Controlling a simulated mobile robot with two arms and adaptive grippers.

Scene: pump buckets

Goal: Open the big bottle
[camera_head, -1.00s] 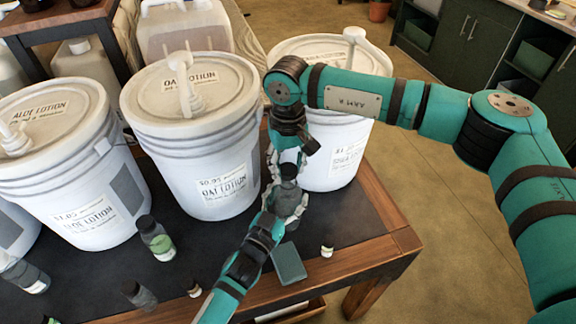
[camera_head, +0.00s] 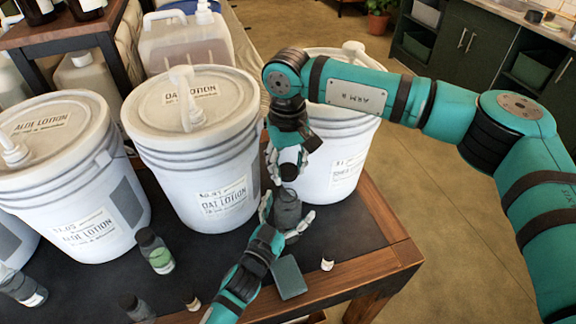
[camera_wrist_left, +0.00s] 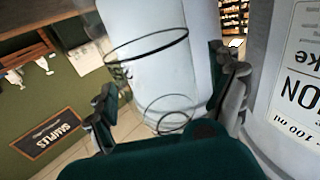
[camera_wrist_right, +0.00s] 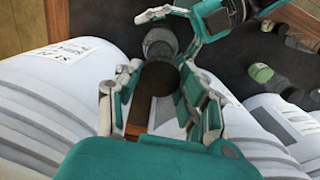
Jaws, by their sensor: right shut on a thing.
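The big bottle (camera_head: 287,212), dark grey, stands upright near the front of the dark table, with its top uncovered. It also shows in the right wrist view (camera_wrist_right: 160,44). My right gripper (camera_head: 289,164) is shut on the dark round cap (camera_wrist_right: 158,82), held above the bottle and apart from it. My left gripper (camera_head: 284,216) is open, its spread fingers on either side of the bottle; they also show wide apart in the left wrist view (camera_wrist_left: 168,92). Whether a finger touches the bottle I cannot tell.
White lotion buckets (camera_head: 197,150) with pumps stand close behind. Small bottles, one with a green label (camera_head: 156,252), stand at front left. A grey-green block (camera_head: 289,278) and a small white-topped item (camera_head: 327,264) lie near the table's front edge (camera_head: 375,262).

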